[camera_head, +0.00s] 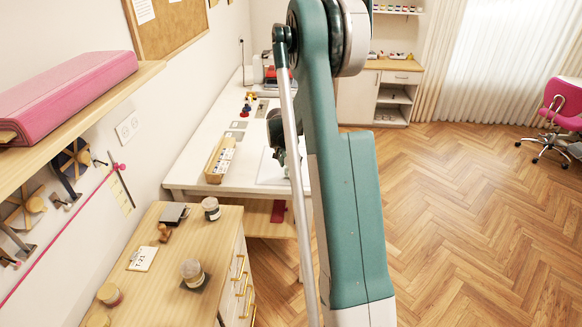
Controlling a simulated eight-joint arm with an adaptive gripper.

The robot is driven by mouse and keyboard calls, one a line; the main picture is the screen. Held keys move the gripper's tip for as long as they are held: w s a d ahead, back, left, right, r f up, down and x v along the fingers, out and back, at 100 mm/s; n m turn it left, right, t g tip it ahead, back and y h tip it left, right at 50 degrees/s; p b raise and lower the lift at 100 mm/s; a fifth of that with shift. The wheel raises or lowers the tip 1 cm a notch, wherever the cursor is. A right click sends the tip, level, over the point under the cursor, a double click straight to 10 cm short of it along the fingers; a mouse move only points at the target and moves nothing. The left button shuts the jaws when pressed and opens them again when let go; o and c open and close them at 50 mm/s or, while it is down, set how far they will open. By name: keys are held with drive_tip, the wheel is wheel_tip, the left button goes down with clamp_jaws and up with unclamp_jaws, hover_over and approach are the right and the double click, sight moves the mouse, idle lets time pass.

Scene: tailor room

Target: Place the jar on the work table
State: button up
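The white work table (195,172) stands along the left wall, beyond the drawer cabinet. Several jar-like containers stand on the wooden cabinet top: a dark-lidded jar (211,208) near its far right corner, a pale-topped jar (192,271) on a dark square, and a reddish jar (108,294) at the near left. I cannot tell which one the task means. My gripper (277,135) seems to be the dark part over the work table, largely hidden behind my arm. Its fingers cannot be made out, nor whether it holds anything.
A tray of small items (219,160), spools (247,104) and a sewing machine (264,70) occupy the work table. A stamp (164,232) and a card (142,258) lie on the cabinet.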

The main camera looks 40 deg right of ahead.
drive_tip(key=shift+f, duration=1.2)
drive_tip(key=shift+f, duration=0.1)
drive_tip(key=o, duration=1.2)
drive_tip(key=v, duration=1.2)
drive_tip(key=shift+s+a, duration=0.1)
